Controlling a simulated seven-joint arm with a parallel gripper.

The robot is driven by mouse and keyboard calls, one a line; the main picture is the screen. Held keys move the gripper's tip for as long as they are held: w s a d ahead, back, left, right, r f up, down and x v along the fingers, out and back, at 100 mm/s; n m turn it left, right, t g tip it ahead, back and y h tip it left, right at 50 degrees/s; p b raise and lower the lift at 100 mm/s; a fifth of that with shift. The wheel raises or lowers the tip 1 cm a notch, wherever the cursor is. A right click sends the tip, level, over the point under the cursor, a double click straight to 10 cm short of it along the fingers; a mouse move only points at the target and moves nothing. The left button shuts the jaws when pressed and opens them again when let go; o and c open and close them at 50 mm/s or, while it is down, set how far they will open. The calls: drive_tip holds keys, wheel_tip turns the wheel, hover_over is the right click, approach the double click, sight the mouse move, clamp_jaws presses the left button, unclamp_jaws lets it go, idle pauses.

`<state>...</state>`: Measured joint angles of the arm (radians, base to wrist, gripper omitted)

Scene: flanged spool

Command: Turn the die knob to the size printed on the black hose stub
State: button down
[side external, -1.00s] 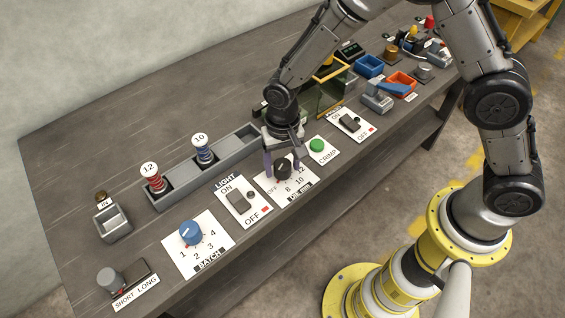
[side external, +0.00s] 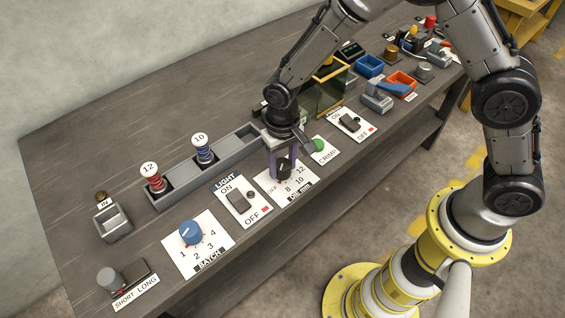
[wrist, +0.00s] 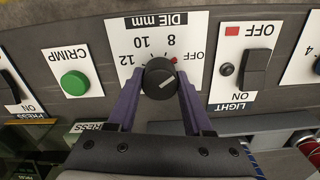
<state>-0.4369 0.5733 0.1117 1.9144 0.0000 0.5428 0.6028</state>
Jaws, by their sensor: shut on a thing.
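The black die knob (wrist: 158,82) stands on a white DIE mm plate (wrist: 125,28) marked OFF, 8, 10 and 12. In the wrist view its white line slants toward OFF, and a red mark at its edge sits between OFF and 8. My gripper (wrist: 161,84) is shut on the knob, one purple finger on each side. In the side view, the gripper (side external: 283,168) points down over the knob and partly covers it. I cannot make out the black hose stub or its printed size in either view.
The green CRIMP button (wrist: 75,83) and the LIGHT switch (wrist: 255,67) flank the die plate closely. The blue BATCH knob (side external: 190,233) is farther left. A grey rack (side external: 182,182) behind holds spools marked 12 and 10. The bench's back left is clear.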

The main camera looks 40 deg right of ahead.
sight(283, 164)
drive_tip(key=n, duration=0.6)
drive_tip(key=shift+r, duration=0.1)
idle(0.5)
drive_tip(key=shift+c, duration=1.5)
unclamp_jaws()
wheel_tip(283, 164, up, 14)
